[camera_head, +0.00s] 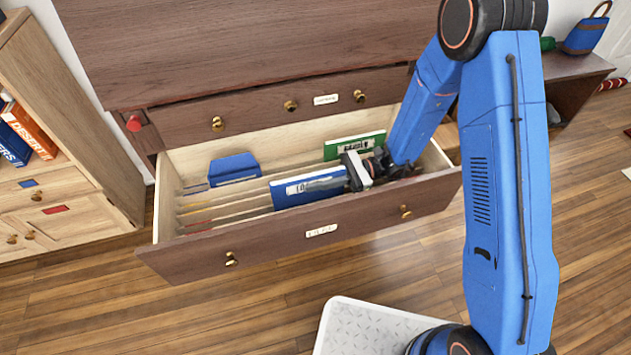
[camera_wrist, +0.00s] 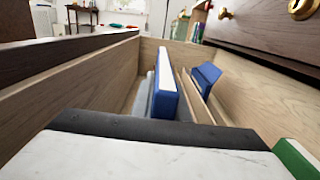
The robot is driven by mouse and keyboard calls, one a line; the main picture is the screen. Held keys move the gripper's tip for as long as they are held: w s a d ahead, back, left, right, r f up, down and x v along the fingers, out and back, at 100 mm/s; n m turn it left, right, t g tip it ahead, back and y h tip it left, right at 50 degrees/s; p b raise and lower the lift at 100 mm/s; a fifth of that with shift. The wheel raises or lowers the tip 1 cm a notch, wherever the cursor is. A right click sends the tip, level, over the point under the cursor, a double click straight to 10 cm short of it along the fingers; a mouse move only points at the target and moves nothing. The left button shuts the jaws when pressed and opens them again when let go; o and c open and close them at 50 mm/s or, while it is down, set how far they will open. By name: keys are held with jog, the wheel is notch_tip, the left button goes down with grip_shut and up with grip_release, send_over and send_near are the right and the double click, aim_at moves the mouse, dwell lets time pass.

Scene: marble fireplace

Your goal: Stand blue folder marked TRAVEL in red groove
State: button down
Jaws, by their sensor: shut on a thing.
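A blue folder (camera_head: 310,187) with a white label strip stands on edge in the open drawer in the head view; its lettering is too small to read. My gripper (camera_head: 356,171) is shut on its right end. The folder also shows in the wrist view (camera_wrist: 165,85), upright with its narrow white-edged end facing me. Several thin dividers run across the drawer. A faint reddish mark (camera_head: 197,223) shows at the left end of the grooves near the drawer front. The folder's lower edge is hidden, so I cannot tell which groove it is over.
Another blue folder (camera_head: 233,168) leans at the back left of the drawer, and a green folder (camera_head: 354,145) stands at the back right. The drawer front (camera_head: 280,231) and side walls enclose the space. A wooden cabinet (camera_head: 60,150) with books stands at left.

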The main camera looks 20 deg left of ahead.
aim_at(315, 174)
jog(key=shift+f, duration=1.75)
jog(key=c, duration=1.6)
grip_release()
jog(key=shift+c, duration=0.2)
jog(key=shift+r, duration=4.5)
